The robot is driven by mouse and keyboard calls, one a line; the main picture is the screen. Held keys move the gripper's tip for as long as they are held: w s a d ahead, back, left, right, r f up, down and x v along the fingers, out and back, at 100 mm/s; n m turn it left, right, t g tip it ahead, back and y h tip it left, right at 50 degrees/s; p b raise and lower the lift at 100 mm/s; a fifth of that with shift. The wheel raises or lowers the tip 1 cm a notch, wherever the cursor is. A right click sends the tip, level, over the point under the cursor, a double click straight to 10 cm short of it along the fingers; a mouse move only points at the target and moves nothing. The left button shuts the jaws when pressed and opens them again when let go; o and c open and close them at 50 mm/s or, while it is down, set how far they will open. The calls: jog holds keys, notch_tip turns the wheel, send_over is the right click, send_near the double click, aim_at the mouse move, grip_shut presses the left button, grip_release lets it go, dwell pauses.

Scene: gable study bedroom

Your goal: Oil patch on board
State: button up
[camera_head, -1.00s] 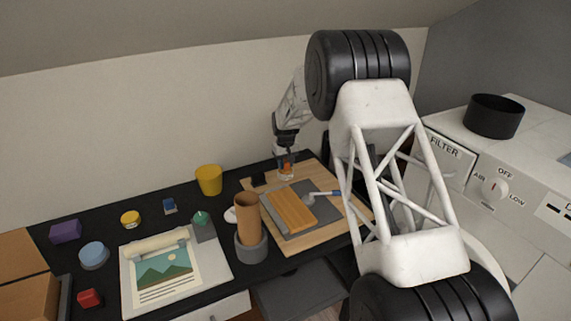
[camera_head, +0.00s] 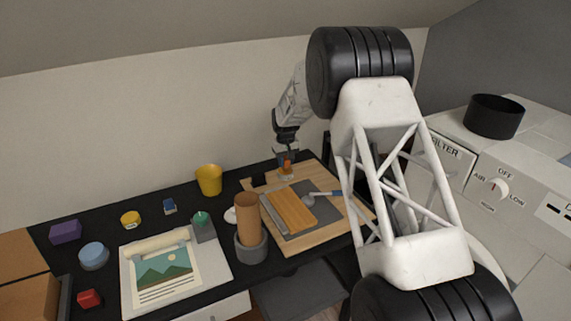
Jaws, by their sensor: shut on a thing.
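A light wooden board (camera_head: 291,243) lies on the right part of the black desk. A grey sheet (camera_head: 328,211) and a brown wood piece (camera_head: 292,208) lie on it. My gripper (camera_head: 286,168) is over the far part of the board, shut on a small orange thing (camera_head: 288,163). The thing is mostly hidden by the fingers, and I cannot tell whether it touches the board. No oil patch can be made out.
Left of the board stand a brown cylinder (camera_head: 247,209) in a grey holder (camera_head: 251,246) and a yellow cup (camera_head: 209,180).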

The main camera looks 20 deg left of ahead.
aim_at(285, 158)
jog(key=shift+r, duration=2.7)
jog(key=shift+a+r, duration=0.1)
jog(key=s+a+r, duration=0.3)
jog(key=s+r, duration=0.4)
jog(key=s, duration=0.5)
jog(key=s+a+r, duration=0.3)
jog(key=s+r, duration=0.5)
jog(key=s, duration=0.4)
jog(key=shift+r, duration=0.25)
jog(key=shift+a, duration=0.1)
jog(key=d+f, duration=1.4)
jog(key=d, duration=0.4)
jog(key=shift+d, duration=0.25)
jog(key=shift+w+f, duration=0.1)
jog(key=shift+f, duration=0.05)
